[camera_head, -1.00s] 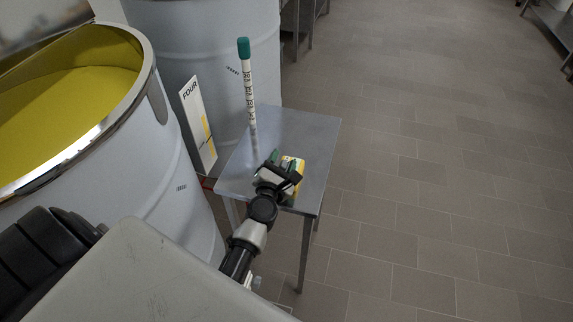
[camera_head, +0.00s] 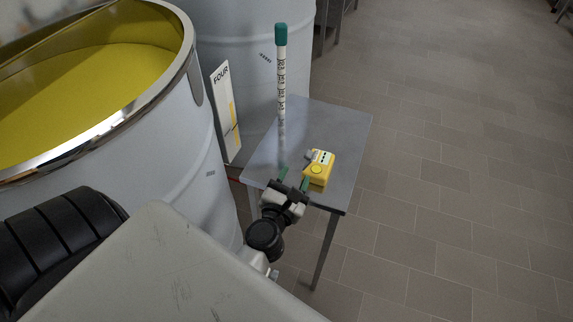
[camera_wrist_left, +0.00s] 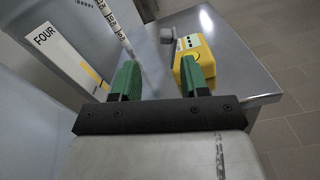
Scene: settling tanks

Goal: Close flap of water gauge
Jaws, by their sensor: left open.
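A yellow device (camera_head: 320,172), which looks like the water gauge, lies on the small metal table. My right gripper is not in view.
A white graduated tube with a green cap (camera_head: 281,80) stands upright at the table's left side. A sign reading FOUR (camera_head: 226,110) stands beside it. A large open tank (camera_head: 180,130) with yellow contents is at left. The table's back right (camera_head: 345,125) is clear.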

